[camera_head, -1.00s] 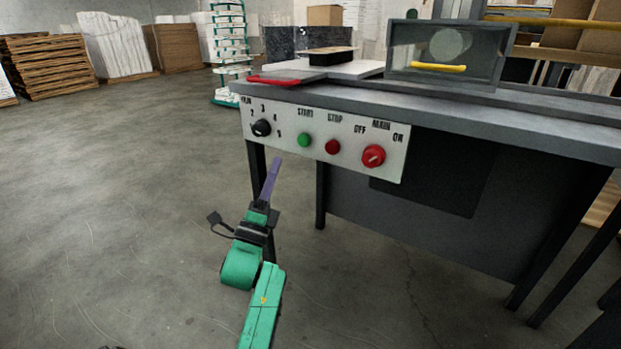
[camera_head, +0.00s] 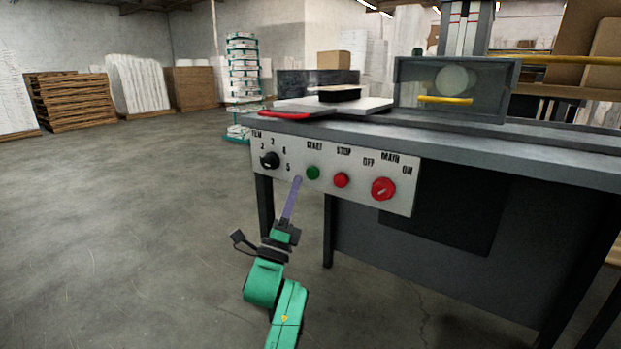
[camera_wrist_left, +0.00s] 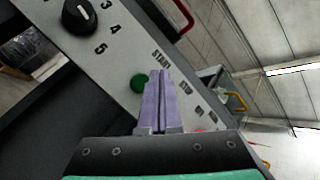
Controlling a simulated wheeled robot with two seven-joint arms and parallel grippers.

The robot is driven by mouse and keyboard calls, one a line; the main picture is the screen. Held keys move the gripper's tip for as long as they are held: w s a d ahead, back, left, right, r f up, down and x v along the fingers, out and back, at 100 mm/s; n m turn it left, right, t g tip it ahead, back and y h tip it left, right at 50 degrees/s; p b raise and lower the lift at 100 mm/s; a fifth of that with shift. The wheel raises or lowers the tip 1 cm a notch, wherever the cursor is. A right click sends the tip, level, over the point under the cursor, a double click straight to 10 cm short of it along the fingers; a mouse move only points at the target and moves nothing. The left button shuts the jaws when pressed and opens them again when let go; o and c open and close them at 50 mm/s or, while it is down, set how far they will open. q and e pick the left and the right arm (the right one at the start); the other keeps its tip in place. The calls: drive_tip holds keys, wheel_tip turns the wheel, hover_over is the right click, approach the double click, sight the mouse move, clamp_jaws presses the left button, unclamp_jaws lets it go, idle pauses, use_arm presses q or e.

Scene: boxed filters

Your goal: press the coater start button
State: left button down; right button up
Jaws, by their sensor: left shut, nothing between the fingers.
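The green start button (camera_head: 313,172) sits on the white control panel (camera_head: 330,200) under the label START. My left gripper (camera_head: 298,180) is shut and empty, its purple fingers pointing up at the panel, just left of and slightly below the green button in the head view. In the left wrist view the shut fingertips (camera_wrist_left: 160,74) overlap the area right beside the green button (camera_wrist_left: 139,83), which is partly visible to their left. I cannot tell whether the tips touch the panel. My right gripper is not in view.
The panel also holds a black dial (camera_head: 270,160), a red stop button (camera_head: 341,180) and a red main switch (camera_head: 383,188). The grey machine table (camera_head: 450,150) overhangs the panel. A red handle (camera_head: 285,115) lies at its front left edge. Floor at left is clear.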

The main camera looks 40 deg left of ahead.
sight(312, 173)
use_arm(q)
drive_tip(key=shift+w+b, duration=0.4)
drive_tip(key=shift+w, duration=0.95)
idle(0.5)
idle(0.4)
drive_tip(key=shift+w, duration=0.45)
